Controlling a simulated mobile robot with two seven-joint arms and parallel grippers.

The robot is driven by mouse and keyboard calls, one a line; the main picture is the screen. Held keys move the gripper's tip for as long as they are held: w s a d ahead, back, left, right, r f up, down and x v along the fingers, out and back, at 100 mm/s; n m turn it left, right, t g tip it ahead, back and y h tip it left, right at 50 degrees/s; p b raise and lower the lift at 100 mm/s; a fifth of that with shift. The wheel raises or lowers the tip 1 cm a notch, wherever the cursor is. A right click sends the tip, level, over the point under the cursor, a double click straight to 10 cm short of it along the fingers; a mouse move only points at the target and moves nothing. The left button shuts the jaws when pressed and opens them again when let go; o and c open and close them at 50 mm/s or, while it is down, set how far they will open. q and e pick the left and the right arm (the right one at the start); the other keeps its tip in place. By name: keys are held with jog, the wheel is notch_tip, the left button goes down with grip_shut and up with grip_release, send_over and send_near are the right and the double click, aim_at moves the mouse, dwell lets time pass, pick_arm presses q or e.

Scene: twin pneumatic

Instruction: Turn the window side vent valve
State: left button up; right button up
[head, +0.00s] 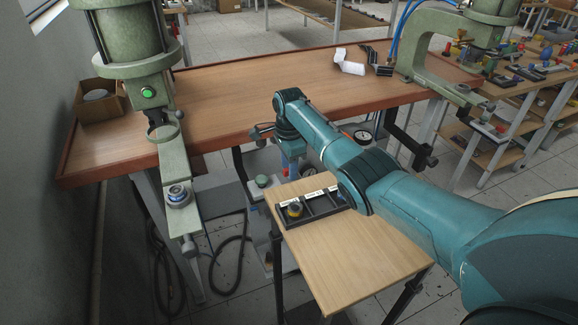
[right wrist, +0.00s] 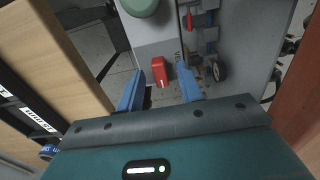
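My right gripper (head: 290,165) reaches down past the front edge of the long bench in the head view, over the equipment below. In the right wrist view its two blue fingers (right wrist: 160,78) are spread apart, with nothing held between them. A red block-like part (right wrist: 160,71) shows between and beyond the fingertips, with no clear contact. A small red lever (right wrist: 188,21) sits on a grey-blue fitting above it in that view. I cannot tell which part is the window side vent valve. My left gripper is not in view.
A small wooden table (head: 350,265) holds a black labelled tray (head: 322,206). The long bench (head: 240,92) carries green presses (head: 128,45) at both ends. Black hoses (head: 232,262) lie on the floor.

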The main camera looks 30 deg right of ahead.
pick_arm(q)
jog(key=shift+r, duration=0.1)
pick_arm(e)
grip_shut()
dwell(0.3)
